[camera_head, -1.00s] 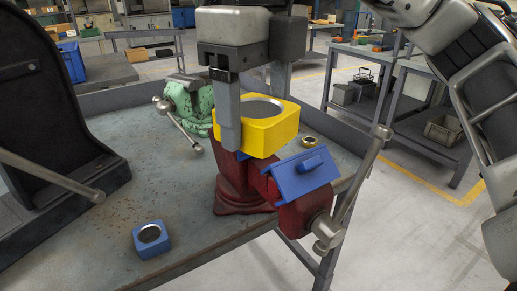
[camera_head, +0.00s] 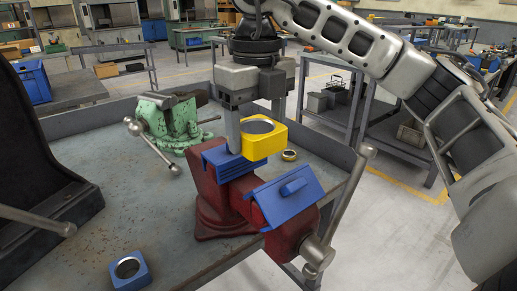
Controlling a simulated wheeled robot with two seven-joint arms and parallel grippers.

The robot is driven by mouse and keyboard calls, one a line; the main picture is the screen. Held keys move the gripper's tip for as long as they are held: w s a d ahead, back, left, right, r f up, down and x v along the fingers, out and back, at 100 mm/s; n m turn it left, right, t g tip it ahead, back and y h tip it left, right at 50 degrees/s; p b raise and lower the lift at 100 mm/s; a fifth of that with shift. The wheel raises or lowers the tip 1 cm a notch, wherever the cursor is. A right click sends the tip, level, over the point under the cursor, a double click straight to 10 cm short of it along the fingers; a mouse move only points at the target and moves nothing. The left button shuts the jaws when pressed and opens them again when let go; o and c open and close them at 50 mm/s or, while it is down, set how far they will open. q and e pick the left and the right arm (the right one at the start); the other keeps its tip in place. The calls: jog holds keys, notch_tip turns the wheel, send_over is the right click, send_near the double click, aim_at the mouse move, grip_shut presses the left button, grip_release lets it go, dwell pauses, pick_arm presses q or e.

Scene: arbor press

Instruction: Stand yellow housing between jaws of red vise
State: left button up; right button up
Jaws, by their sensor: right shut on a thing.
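The yellow housing (camera_head: 262,146), a block with a round grey-rimmed opening on top, is in my right gripper (camera_head: 255,122). The gripper points down and is shut on it, one finger showing at its left side. The red vise (camera_head: 219,207) stands on the table below, with blue jaws: a far one (camera_head: 217,158) and a near one (camera_head: 291,205), with a gap between them. The housing is held up by the far jaw's right end, not down in the gap. Whether it touches the jaw I cannot tell. My left gripper is not in view.
A green vise (camera_head: 171,121) stands behind on the grey table (camera_head: 155,215). A blue block with a round hole (camera_head: 129,271) lies in front left. A small brass ring (camera_head: 289,155) lies right of the housing. The black press (camera_head: 40,150) is at left. The vise's handle (camera_head: 346,205) sticks up at right.

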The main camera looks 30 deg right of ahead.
jog(key=shift+w+d+f, duration=0.3)
jog(key=shift+f, duration=0.15)
notch_tip(320, 180, down, 4)
jog(key=shift+w+d+r, duration=0.15)
jog(key=shift+r, duration=0.05)
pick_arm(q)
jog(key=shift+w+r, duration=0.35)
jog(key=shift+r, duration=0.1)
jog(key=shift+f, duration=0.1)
pick_arm(e)
jog(key=shift+f+b, duration=0.35)
jog(key=shift+f, duration=0.25)
jog(key=o, duration=1.1)
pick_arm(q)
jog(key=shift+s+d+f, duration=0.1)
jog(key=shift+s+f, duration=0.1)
pick_arm(e)
jog(key=shift+o, duration=0.2)
